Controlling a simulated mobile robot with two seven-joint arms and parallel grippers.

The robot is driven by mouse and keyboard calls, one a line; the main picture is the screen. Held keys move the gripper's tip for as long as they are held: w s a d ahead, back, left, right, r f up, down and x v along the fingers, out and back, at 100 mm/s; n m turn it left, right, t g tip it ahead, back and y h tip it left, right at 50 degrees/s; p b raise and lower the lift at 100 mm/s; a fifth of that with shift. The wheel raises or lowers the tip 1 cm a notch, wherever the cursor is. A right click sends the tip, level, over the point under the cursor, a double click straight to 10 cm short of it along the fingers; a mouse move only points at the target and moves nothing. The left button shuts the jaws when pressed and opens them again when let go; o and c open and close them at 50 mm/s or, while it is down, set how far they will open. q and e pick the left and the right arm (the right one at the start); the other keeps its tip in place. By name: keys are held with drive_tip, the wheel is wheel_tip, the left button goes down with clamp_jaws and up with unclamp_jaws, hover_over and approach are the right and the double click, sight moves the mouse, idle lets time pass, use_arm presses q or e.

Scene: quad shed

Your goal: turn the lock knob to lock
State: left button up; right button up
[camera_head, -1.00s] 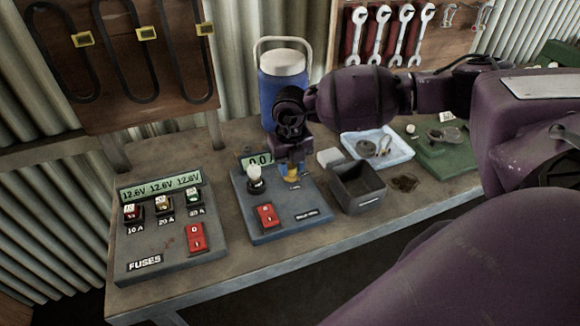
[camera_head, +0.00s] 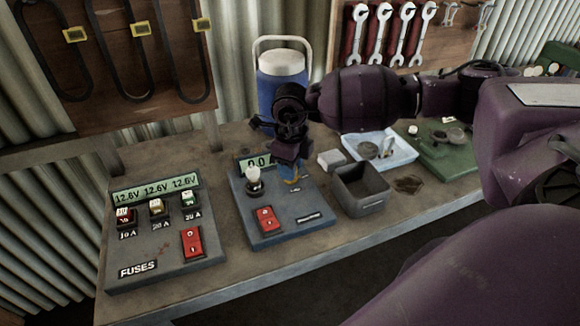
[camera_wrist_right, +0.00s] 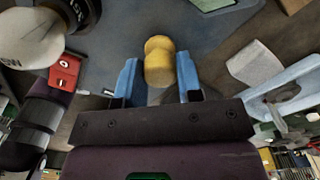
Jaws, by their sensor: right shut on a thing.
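The lock knob is a yellow, rounded knob (camera_wrist_right: 160,62). It shows between the two blue fingers of my right gripper (camera_wrist_right: 159,78) in the wrist view, and the fingers are shut on it. In the head view the right gripper (camera_head: 291,172) points down at the back right of the grey test panel (camera_head: 287,232), where gripper and fingers mostly hide the knob. I cannot read any lock marking beside it. My left gripper is not in view.
The panel also bears a white bulb (camera_head: 253,178), a red switch (camera_head: 267,218) and a display reading 0.0. A fuse panel (camera_head: 150,250) stands to the left. A dark open box (camera_head: 361,206) and a small pale block (camera_head: 331,160) are close on the right. A blue jug (camera_head: 283,80) stands behind.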

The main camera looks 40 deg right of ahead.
idle(0.6)
drive_tip(key=o, duration=0.9)
drive_tip(key=shift+r, duration=0.1)
drive_tip(key=shift+r, duration=5.35)
drive_tip(key=shift+f, duration=0.1)
